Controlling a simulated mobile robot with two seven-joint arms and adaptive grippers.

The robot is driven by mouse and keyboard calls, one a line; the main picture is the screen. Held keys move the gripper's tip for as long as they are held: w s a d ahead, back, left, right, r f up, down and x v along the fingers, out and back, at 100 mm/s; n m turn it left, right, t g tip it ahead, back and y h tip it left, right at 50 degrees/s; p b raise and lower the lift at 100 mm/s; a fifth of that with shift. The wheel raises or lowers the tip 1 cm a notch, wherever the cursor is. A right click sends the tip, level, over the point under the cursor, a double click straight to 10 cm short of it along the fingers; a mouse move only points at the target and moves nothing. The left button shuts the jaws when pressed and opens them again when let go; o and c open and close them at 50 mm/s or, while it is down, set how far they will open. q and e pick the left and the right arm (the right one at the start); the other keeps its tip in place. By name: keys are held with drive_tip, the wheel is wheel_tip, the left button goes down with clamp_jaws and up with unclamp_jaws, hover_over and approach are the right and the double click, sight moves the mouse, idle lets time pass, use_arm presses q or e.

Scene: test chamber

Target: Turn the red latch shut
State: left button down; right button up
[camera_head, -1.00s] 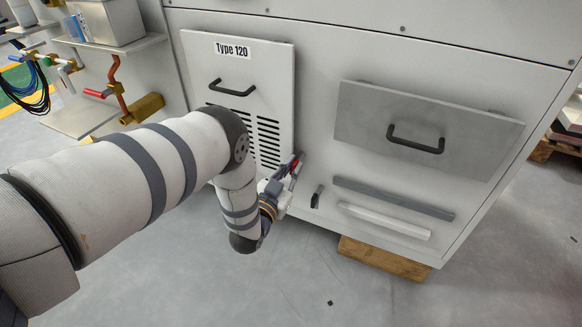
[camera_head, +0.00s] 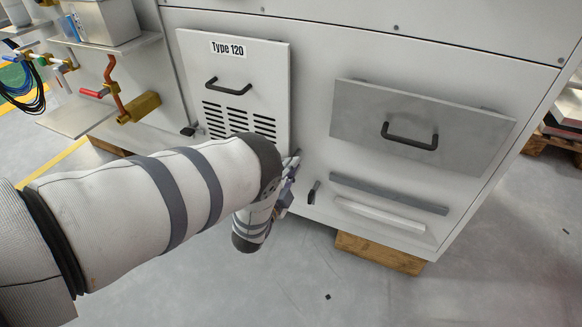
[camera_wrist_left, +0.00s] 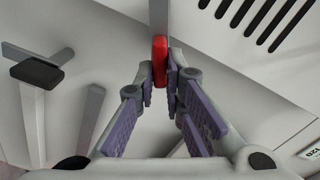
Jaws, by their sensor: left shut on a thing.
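The red latch (camera_wrist_left: 160,56) shows in the left wrist view as a red part below a grey bar, beside the slotted panel. The fingertips of my left gripper (camera_wrist_left: 160,80) are on either side of it and shut on it. In the head view my left gripper (camera_head: 287,180) is at the lower right edge of the panel labelled "Type 120" (camera_head: 270,65). My arm partly covers the gripper and the panel's lower slots there, and the red latch cannot be made out. My right gripper is not in view.
A black-ended handle (camera_wrist_left: 36,72) stands near the gripper. A grey drawer front (camera_head: 460,140) and two bars are on the cabinet to the right. A shelf with red-handled piping (camera_head: 112,90) is at left.

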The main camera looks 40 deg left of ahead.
use_arm(q)
drive_tip(key=m, duration=0.4)
drive_tip(key=shift+f+m+b, duration=0.3)
drive_tip(key=shift+f+m, duration=0.05)
drive_tip(key=shift+m, duration=0.05)
drive_tip(key=shift+s, duration=0.1)
idle(0.3)
drive_tip(key=c, duration=1.7)
unclamp_jaws()
drive_tip(key=v, duration=1.2)
